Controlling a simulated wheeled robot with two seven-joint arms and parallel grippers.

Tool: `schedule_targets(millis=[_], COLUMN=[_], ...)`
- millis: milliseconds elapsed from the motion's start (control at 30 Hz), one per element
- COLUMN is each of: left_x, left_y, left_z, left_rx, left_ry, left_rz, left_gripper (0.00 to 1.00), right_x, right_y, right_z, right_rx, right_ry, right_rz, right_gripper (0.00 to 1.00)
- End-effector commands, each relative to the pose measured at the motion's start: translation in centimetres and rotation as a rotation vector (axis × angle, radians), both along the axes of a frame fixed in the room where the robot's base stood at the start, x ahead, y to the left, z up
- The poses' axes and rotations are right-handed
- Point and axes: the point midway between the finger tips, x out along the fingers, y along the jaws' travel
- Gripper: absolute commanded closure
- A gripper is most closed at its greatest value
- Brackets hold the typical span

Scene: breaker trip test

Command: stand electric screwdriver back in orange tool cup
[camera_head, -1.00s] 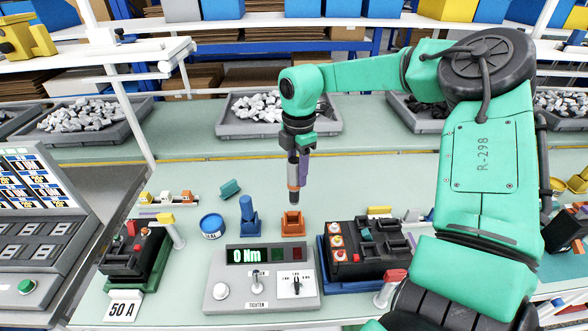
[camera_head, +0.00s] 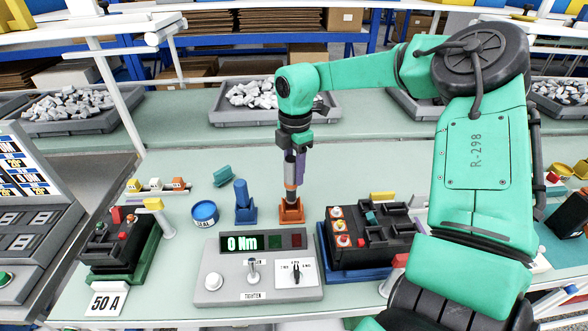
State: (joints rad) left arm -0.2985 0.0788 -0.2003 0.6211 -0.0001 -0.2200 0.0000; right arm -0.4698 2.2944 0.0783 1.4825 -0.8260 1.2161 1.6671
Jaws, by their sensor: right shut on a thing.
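The electric screwdriver (camera_head: 290,178), grey and purple with an orange band, hangs upright in my right gripper (camera_head: 295,145). The gripper is shut on its upper part. The orange tool cup (camera_head: 291,211) stands on the bench directly below. The screwdriver's dark lower end is at the cup's mouth and appears to reach into it; how deep it sits is hidden. My left gripper is not in view.
A blue holder with a blue tool (camera_head: 243,202) stands just left of the cup. A grey torque box (camera_head: 257,268) reading 0 Nm is in front. Black breakers stand on a blue base (camera_head: 350,272) at right and a green base (camera_head: 142,262) at left. A blue round tin (camera_head: 205,213) sits further left.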

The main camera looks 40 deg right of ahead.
Motion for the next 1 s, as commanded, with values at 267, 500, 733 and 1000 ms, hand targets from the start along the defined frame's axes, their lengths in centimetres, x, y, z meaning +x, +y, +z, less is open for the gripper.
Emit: schedule_targets(millis=[267, 500, 733, 1000], left_x=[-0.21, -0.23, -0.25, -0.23], left_y=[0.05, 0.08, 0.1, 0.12], left_z=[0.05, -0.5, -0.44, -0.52], left_rx=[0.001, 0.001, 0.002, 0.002], left_ry=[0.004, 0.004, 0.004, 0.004], left_rz=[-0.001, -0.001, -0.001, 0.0], left_gripper=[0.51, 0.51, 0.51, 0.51], right_x=[0.04, 0.01, -0.01, 0.0], right_y=[0.02, 0.02, 0.04, 0.04], right_z=[0.14, -0.01, 0.13, 0.09], right_rx=[0.001, 0.0, 0.001, 0.0], right_ry=[-0.002, -0.002, -0.001, -0.002], right_rz=[0.0, 0.0, 0.0, 0.0], right_gripper=[1.0, 1.0, 1.0, 1.0])
